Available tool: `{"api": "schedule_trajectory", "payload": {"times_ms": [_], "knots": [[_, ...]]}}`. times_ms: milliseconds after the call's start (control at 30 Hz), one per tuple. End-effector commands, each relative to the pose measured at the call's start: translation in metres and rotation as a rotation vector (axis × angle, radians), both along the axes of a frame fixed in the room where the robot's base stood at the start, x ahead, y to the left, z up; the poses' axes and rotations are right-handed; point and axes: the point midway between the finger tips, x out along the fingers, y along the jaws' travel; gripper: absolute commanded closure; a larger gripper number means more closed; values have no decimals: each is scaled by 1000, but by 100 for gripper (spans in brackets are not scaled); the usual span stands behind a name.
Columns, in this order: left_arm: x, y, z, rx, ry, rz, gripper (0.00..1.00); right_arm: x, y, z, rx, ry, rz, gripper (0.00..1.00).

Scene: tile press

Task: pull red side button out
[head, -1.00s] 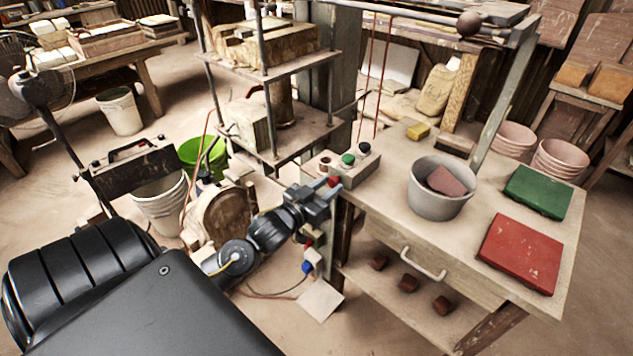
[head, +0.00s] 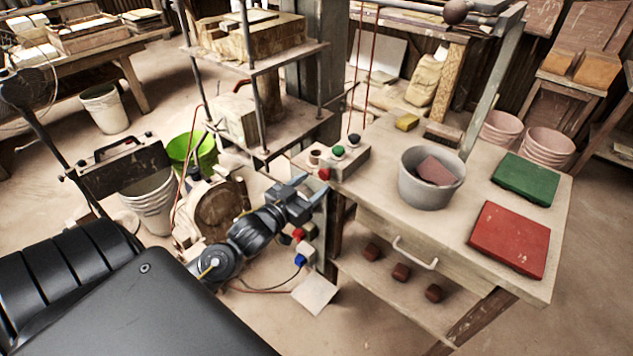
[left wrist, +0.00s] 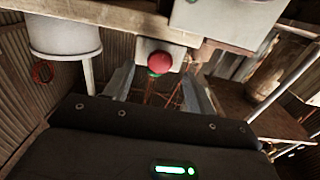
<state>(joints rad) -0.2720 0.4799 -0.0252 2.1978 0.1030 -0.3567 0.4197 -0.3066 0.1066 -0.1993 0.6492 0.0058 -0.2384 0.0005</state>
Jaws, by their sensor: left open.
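The red side button (head: 324,174) is a small round red knob on the near side of the grey control box (head: 352,163), at the left corner of the workbench. My left gripper (head: 309,188) is open just left of and below it, with a small gap. In the left wrist view, a red round button (left wrist: 159,62) on a pale box face shows between the two spread fingers (left wrist: 158,92), apart from both. Another red button (head: 298,234) and a blue one (head: 300,259) show lower, beside the bench leg. My right gripper is not in view.
The control box top carries green and black knobs. A grey bucket (head: 402,190) stands on the bench (head: 372,207), with green (head: 527,178) and red (head: 510,238) slabs to its right. A shelved press frame (head: 262,68) rises behind my left gripper.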

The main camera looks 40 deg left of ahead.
Motion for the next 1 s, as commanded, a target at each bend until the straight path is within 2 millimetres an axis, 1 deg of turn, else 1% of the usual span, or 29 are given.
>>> {"api": "schedule_trajectory", "payload": {"times_ms": [33, 200, 300, 400, 533, 667, 1000], "knots": [[-12, 0, -3, 0, 4, -1, 44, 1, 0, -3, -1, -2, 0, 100], [-46, 2, -3, 0, 3, -1, 44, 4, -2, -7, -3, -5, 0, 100], [-62, 3, -2, 0, 3, -1, 44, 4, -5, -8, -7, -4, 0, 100], [-73, 4, -2, 0, 2, -1, 44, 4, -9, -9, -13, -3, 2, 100], [-80, 4, 0, 0, 0, 0, 44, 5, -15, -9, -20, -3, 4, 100], [-82, 5, 0, 0, -1, -1, 44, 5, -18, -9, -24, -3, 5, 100], [-82, 4, 0, 0, 0, -1, 44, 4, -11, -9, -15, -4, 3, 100]]}}
